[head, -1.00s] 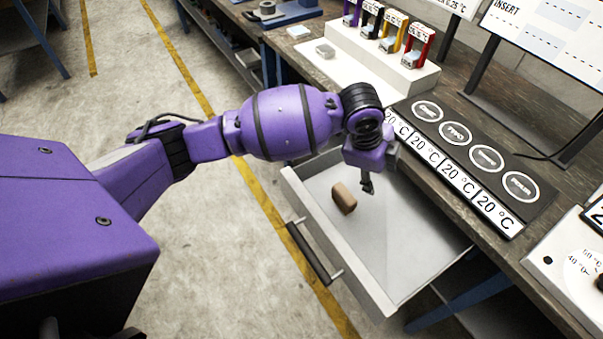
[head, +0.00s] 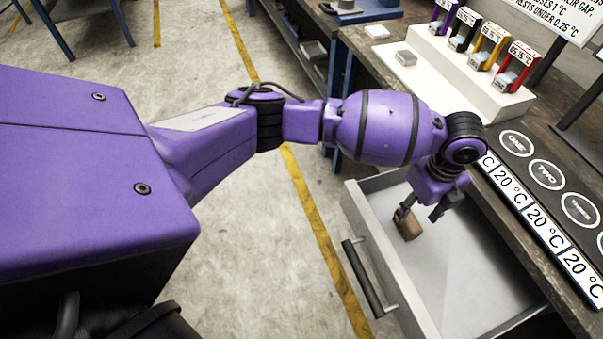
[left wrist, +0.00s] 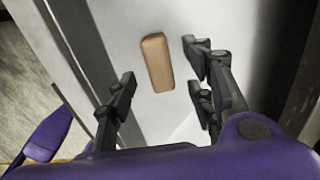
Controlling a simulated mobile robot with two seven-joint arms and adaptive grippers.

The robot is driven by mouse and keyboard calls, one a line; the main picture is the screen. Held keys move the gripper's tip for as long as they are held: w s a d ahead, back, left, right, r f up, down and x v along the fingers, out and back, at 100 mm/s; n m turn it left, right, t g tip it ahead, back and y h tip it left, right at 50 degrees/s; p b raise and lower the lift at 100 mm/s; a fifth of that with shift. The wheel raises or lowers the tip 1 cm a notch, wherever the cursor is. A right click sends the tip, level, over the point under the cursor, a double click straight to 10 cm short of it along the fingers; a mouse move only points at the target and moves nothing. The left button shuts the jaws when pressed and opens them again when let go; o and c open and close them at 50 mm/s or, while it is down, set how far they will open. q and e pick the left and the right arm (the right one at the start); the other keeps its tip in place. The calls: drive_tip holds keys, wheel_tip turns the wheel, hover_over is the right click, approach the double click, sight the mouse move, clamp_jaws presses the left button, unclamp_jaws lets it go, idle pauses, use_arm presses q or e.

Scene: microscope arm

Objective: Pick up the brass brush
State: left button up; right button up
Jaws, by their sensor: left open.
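A small brown block-shaped piece (head: 411,229), the only thing seen that could be the brass brush, lies in the open drawer (head: 452,275). No bristles show. My left gripper (head: 419,214) is open and empty over the drawer, close to the block. In the head view one finger covers part of the block. In the left wrist view the block (left wrist: 157,62) lies on the pale drawer floor, between and slightly beyond the spread fingers (left wrist: 160,80), with space on both sides. My right gripper is not seen.
The drawer's front wall and dark handle (head: 368,278) are on the near side. The workbench edge with a row of "20 °C" labels (head: 540,222) is right of the arm. A white stand (head: 455,75) with coloured holders stands behind. The rest of the drawer looks empty.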

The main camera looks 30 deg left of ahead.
sight(411, 218)
use_arm(q)
wheel_tip(411, 218, down, 6)
drive_tip(key=shift+s+f, duration=0.1)
drive_tip(key=shift+f, duration=0.15)
drive_tip(key=shift+c, duration=0.5)
drive_tip(key=shift+r, duration=0.1)
clamp_jaws()
